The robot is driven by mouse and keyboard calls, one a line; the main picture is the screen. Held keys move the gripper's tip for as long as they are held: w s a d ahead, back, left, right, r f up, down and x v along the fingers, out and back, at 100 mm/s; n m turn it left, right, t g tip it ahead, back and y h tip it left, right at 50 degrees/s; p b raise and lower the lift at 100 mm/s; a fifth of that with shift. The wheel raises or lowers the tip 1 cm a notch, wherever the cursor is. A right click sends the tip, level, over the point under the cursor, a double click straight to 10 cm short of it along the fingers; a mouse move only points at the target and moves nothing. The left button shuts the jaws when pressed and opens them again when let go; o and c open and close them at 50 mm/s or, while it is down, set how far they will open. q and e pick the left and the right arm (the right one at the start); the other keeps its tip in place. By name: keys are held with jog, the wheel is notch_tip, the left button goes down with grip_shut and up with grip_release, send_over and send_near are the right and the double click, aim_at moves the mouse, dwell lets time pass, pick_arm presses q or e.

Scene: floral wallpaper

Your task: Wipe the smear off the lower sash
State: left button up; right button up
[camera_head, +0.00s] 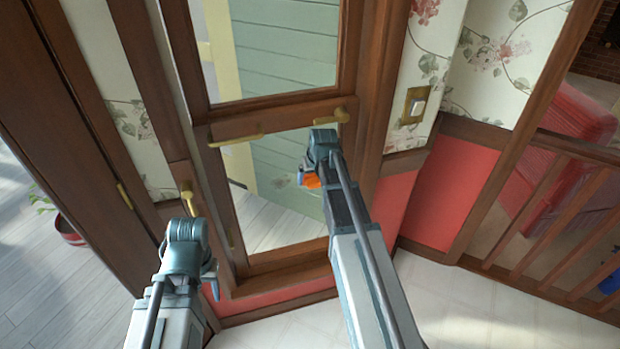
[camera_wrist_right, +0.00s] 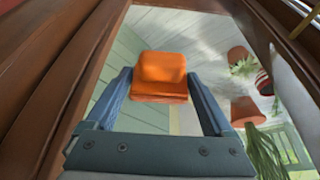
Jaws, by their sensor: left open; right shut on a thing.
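The lower sash (camera_head: 263,133) is a brown wooden frame around a glass pane in the head view. My right gripper (camera_head: 308,180) is in front of this pane, towards its right side, partly hidden by my right arm. It is shut on an orange sponge (camera_head: 313,181), which shows clearly between the fingers in the right wrist view (camera_wrist_right: 162,72). I cannot tell whether the sponge touches the glass.
Brass fittings (camera_head: 236,140) sit on the sash's top rail. A light switch (camera_head: 414,105) is on the wallpaper at right. A wooden railing (camera_head: 555,215) stands further right. Plant pots (camera_wrist_right: 246,111) show through the glass. Pale floor lies in front of the window.

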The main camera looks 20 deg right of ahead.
jog(key=shift+a, duration=0.1)
jog(key=shift+w+a, duration=0.2)
jog(key=shift+a, duration=0.65)
jog(key=shift+w+a, duration=0.15)
jog(key=shift+a, duration=0.65)
jog(key=shift+w+a, duration=0.15)
jog(key=shift+a, duration=1.55)
jog(key=shift+a, duration=0.1)
jog(key=shift+w+a, duration=0.15)
jog(key=shift+a, duration=1.45)
jog(key=shift+w+a, duration=0.15)
jog(key=shift+a, duration=0.7)
jog(key=shift+w+a, duration=0.15)
jog(key=shift+a, duration=0.65)
